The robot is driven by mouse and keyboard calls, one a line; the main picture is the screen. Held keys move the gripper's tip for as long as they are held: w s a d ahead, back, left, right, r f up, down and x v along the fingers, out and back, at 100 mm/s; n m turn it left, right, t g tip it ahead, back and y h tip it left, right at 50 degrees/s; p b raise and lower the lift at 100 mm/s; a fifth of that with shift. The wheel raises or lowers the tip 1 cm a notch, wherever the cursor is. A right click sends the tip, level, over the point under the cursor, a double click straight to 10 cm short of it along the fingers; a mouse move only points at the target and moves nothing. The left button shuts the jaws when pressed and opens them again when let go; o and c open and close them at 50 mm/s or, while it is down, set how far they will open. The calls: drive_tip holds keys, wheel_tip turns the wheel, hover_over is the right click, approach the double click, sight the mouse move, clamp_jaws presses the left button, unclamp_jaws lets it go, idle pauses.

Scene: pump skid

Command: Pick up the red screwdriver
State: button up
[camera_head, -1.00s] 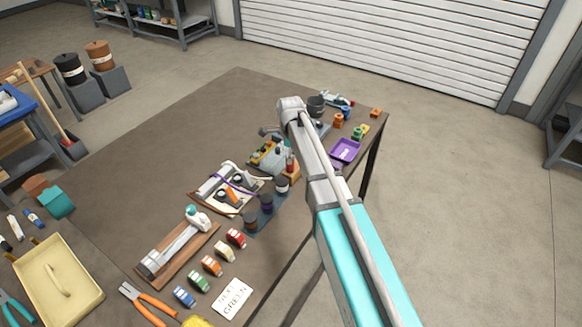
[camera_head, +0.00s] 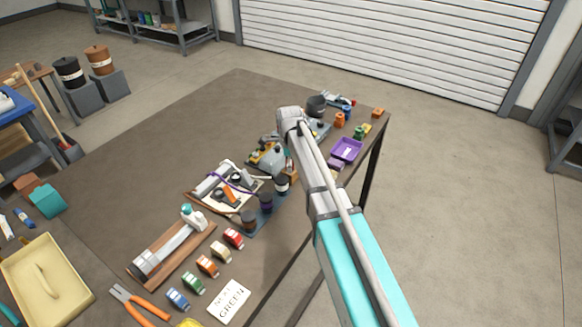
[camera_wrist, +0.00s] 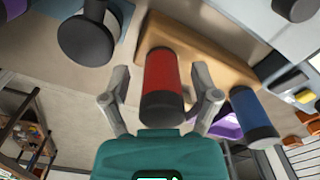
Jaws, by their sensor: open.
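The red screwdriver (camera_wrist: 162,78) shows in the wrist view as a red handle with a black end, set in a tan wooden block (camera_wrist: 205,55). My gripper (camera_wrist: 160,72) is open, with one finger on each side of the red handle. Gaps show between the fingers and the handle. In the head view the wooden block (camera_head: 292,175) is at the table's right side, below the end of my arm. I cannot make out the red handle clearly there, and the gripper is mostly hidden.
A blue handle (camera_wrist: 254,115) with a black end stands close to the right finger in the wrist view. A dark round knob-like part (camera_wrist: 88,38) is at the upper left. A purple tray (camera_head: 347,149) lies near the table's right edge.

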idle(0.4)
clamp_jaws()
